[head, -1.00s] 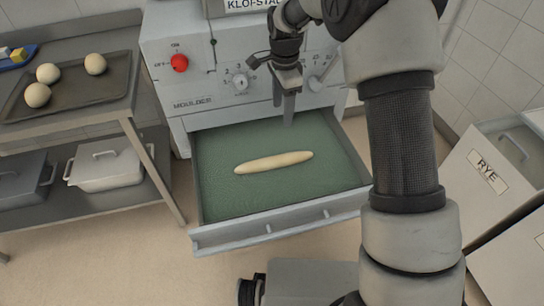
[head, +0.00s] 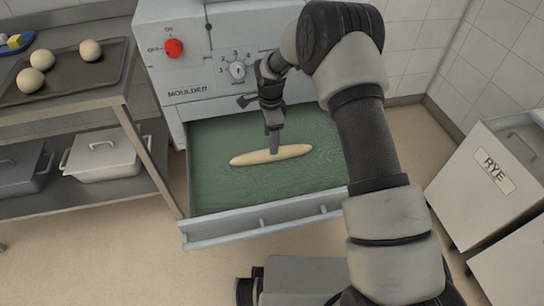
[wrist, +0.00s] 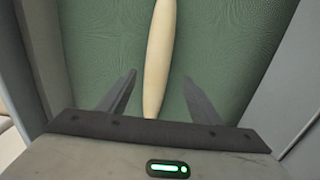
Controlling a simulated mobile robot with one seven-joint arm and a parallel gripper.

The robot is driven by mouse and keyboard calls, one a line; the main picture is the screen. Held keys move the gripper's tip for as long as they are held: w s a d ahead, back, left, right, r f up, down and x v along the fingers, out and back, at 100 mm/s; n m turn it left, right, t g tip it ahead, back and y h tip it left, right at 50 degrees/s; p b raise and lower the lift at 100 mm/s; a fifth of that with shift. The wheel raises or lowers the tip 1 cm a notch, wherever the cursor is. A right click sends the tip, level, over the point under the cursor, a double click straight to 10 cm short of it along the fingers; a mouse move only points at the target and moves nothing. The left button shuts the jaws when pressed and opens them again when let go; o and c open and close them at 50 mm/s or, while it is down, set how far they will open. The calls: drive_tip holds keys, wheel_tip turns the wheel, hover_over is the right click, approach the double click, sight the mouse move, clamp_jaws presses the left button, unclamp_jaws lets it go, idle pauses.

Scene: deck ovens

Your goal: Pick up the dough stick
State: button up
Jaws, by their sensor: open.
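The dough stick (head: 290,152) is a pale, tapered roll lying on the green lining of the pulled-out drawer (head: 250,231) under the moulder. My gripper (head: 273,146) points down over the middle of the stick in the head view and hides a little of it. In the wrist view the dough stick (wrist: 158,50) runs lengthwise between the two spread fingers of my gripper (wrist: 160,95), with a gap on each side. The gripper is open and empty. How far the fingertips are above the drawer lining I cannot tell.
The moulder (head: 200,95), with a red knob (head: 174,48) and a dial, stands right behind the drawer. A steel table on the left bears a dark tray (head: 75,75) with several dough balls. A bin marked RYE (head: 490,175) stands on the right. The drawer walls surround the stick.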

drive_tip(key=shift+s+d+f+b, duration=0.1)
drive_tip(key=shift+f+b, duration=0.25)
drive_tip(key=shift+f, duration=1.05)
drive_tip(key=shift+s+d+f+b, duration=0.1)
drive_tip(key=shift+f+b, duration=0.2)
drive_tip(key=shift+f, duration=1.1)
drive_tip(key=shift+f+b, duration=0.25)
drive_tip(key=shift+b, duration=0.05)
drive_tip(key=c, duration=1.2)
